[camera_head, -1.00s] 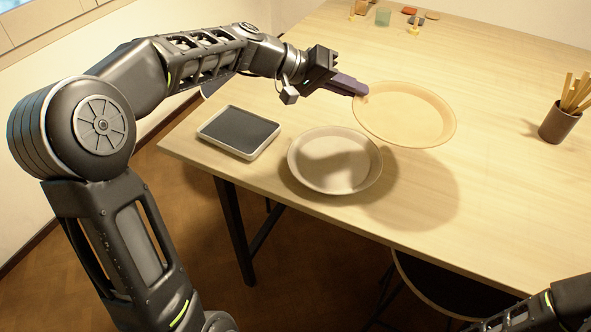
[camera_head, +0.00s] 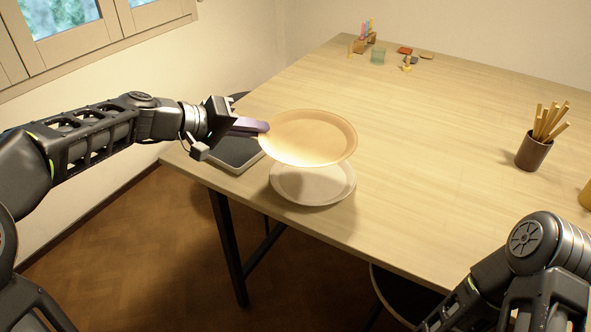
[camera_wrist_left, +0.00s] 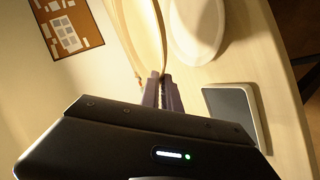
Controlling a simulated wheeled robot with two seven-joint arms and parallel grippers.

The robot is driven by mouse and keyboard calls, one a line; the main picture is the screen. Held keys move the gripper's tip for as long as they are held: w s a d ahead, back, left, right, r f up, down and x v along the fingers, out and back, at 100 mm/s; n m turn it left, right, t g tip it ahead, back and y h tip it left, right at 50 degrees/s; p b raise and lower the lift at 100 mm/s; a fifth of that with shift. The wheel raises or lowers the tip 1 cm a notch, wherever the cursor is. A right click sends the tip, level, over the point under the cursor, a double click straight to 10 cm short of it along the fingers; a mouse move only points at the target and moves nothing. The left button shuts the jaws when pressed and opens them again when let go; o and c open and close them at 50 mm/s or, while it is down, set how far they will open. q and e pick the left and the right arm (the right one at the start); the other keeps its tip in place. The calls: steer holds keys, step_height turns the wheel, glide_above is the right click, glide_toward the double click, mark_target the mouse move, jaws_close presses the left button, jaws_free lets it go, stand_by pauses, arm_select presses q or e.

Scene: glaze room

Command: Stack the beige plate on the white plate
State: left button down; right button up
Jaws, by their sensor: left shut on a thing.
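The beige plate (camera_head: 308,137) is held in the air by its left rim, roughly level. My left gripper (camera_head: 262,127) is shut on that rim; the fingers on the rim also show in the left wrist view (camera_wrist_left: 161,82). The white plate (camera_head: 312,188) lies on the table near its front left edge, below the beige plate. The beige plate hides its far part in the head view. A gap shows between the two plates in the left wrist view, where the white plate (camera_wrist_left: 197,30) is beside the beige plate (camera_wrist_left: 140,30). My right gripper is out of view.
A dark-topped scale or tray (camera_head: 236,152) lies left of the white plate, partly under my left gripper. A brown cup of wooden sticks (camera_head: 532,152) stands at the right. Small items and a green glass (camera_head: 378,56) stand at the back. The table's middle is clear.

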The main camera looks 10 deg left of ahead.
arm_select(q)
steer(key=shift+f, duration=2.2)
step_height(320, 180, down, 5)
steer(key=shift+f, duration=0.1)
steer(key=shift+f+b, duration=0.5)
steer(key=shift+b, duration=0.45)
steer(key=c, duration=1.6)
jaws_free()
